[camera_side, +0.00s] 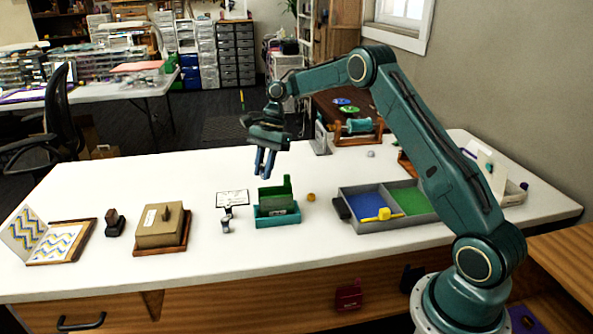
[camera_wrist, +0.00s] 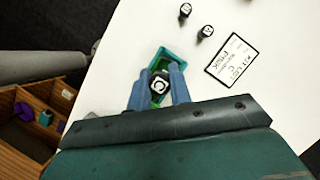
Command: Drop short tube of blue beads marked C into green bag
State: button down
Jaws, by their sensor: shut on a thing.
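My gripper (camera_side: 265,163) is above the white table, its blue fingers pointing down. In the wrist view its fingers (camera_wrist: 158,90) are shut on a tube with a black cap marked C (camera_wrist: 159,86). The cap faces the camera and hides the tube's body, so its bead colour and length cannot be seen. The green bag (camera_side: 275,194) stands open in a teal tray (camera_side: 277,219), below the gripper and slightly right of it in the side view. In the wrist view, green and teal edges (camera_wrist: 163,58) show behind the held tube.
Two small black-capped tubes (camera_wrist: 185,10) (camera_wrist: 205,31) stand near a written card (camera_wrist: 232,60), left of the bag in the side view. A brown box (camera_side: 160,226) is further left. A grey tray with blue and green sections (camera_side: 345,190) lies right, past a small orange-yellow object (camera_side: 311,197).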

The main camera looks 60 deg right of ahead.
jog(key=shift+f, duration=1.4)
jog(key=c, duration=1.2)
grip_release()
jog(key=shift+r, duration=0.1)
jog(key=shift+v, duration=3.55)
jog(key=shift+d, duration=0.1)
